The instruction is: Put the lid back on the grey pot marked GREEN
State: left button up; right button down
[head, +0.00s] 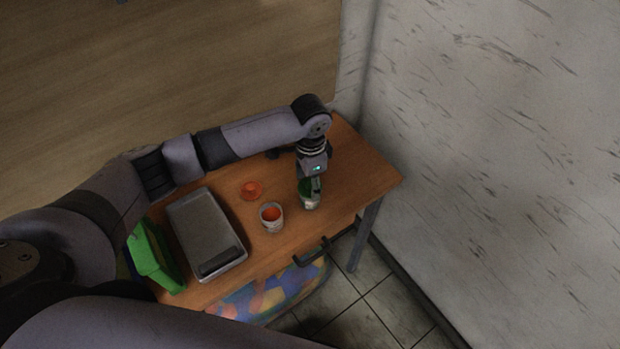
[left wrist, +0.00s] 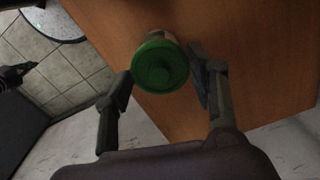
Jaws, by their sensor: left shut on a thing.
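A small grey-white pot (head: 311,204) stands near the table's front right, below my left gripper (head: 314,188). A green round lid (left wrist: 160,65) with a raised centre knob is between the two fingers of my left gripper (left wrist: 163,88) in the left wrist view. Part of the pale pot (left wrist: 157,35) shows behind the lid. The gripper is shut on the lid. I cannot tell whether the lid touches the pot's rim or is just above it. Any marking on the pot is not readable. A dark shape, probably my right gripper (left wrist: 22,72), shows at the left edge there.
A second pot (head: 271,217) with orange contents stands open to the left, and an orange lid (head: 250,190) lies behind it. A grey flat device (head: 205,232) and a green object (head: 152,258) are further left. The wall (head: 500,150) is close on the right.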

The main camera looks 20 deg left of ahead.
dwell(0.6)
pick_arm(q)
jog(key=shift+p, duration=0.45)
dwell(0.4)
jog(key=o, duration=0.8)
jog(key=shift+o, duration=0.3)
jog(key=o, duration=0.4)
